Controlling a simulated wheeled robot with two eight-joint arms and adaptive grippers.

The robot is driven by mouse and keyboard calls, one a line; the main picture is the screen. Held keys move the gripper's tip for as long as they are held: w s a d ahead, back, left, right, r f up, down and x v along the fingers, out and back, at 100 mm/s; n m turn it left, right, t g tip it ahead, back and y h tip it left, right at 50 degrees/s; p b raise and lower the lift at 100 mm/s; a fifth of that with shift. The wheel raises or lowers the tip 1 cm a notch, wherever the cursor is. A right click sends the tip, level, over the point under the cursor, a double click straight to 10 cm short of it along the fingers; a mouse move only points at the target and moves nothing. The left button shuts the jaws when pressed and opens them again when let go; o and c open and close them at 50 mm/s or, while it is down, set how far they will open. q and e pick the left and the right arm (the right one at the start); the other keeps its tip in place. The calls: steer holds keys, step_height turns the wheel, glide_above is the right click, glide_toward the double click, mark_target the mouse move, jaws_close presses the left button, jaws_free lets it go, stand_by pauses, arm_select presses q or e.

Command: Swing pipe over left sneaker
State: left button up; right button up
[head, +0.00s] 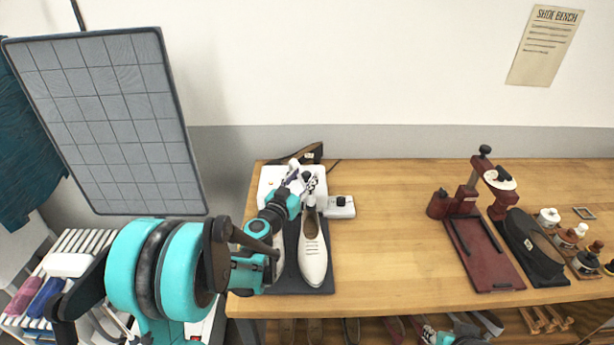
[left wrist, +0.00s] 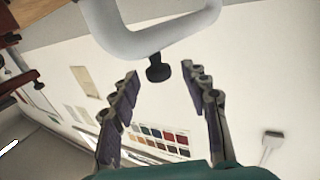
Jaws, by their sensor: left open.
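A white curved pipe (left wrist: 150,38) with a black knob (left wrist: 158,72) crosses the top of the left wrist view. My left gripper (left wrist: 160,75) is open, with its two fingers on either side of the knob; I cannot tell whether they touch it. In the head view the same gripper (head: 306,184) is over the white dryer unit (head: 272,174), beside a pipe end that stands above the right white shoe (head: 313,258). The left sneaker (head: 279,258) is mostly hidden behind my left arm; only a pale edge shows.
The shoes stand on a dark mat (head: 322,287) on the wooden bench (head: 385,240). A white switch box (head: 341,207) sits right of the dryer. The bench middle is clear.

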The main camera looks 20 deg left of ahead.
arm_select(q)
steer(key=shift+w+d, duration=0.25)
steer(key=shift+w, duration=0.8)
jaws_close()
steer(key=shift+s+a, duration=0.1)
steer(key=s+a+m+g+h, duration=0.2)
steer(key=a+m+g+h, duration=0.4)
steer(key=a+h, duration=0.3)
steer(key=shift+s+m+h, duration=0.25)
steer(key=shift+m+h, duration=0.45)
steer(key=shift+m, duration=0.2)
